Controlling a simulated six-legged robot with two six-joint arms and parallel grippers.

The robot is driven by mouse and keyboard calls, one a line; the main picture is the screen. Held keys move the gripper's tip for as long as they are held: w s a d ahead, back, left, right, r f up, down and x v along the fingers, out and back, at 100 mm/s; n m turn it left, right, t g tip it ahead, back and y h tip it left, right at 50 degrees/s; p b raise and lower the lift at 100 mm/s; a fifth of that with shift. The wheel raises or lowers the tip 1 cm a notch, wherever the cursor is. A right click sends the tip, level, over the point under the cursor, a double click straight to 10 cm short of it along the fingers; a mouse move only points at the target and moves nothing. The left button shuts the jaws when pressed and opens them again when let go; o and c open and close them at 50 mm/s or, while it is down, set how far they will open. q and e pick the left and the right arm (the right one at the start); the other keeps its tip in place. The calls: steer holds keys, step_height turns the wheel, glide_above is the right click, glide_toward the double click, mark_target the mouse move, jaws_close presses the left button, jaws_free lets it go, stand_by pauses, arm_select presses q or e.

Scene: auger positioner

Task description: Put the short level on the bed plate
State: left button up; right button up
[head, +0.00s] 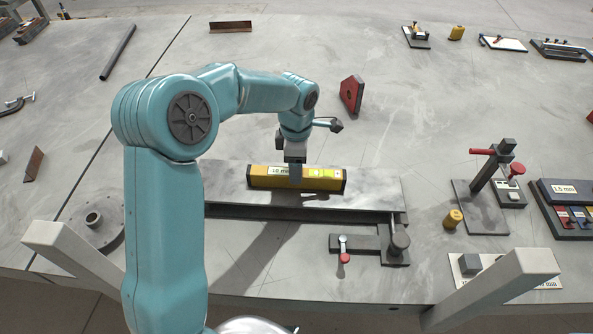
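The short level (262,178) is a yellow bar with dark ends and a bright vial window. It lies lengthwise along the grey bed plate (375,190), over the plate's middle; I cannot tell whether it touches the plate or is just above it. My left gripper (296,174) comes down from above at the level's middle, with a finger in front of its face. The fingers look closed around the level; the far finger is hidden. My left arm hides the plate's left end. My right gripper is not in view.
A clamp with a red-tipped handle (344,250) sits in front of the plate. A toggle clamp on a stand (483,195) and a yellow cylinder (453,219) stand to the right. A red angled block (351,96) is behind. The table behind the plate is mostly clear.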

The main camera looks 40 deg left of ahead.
arm_select(q)
step_height(320, 180, up, 9)
steer(key=shift+f, duration=0.15)
stand_by(0.4)
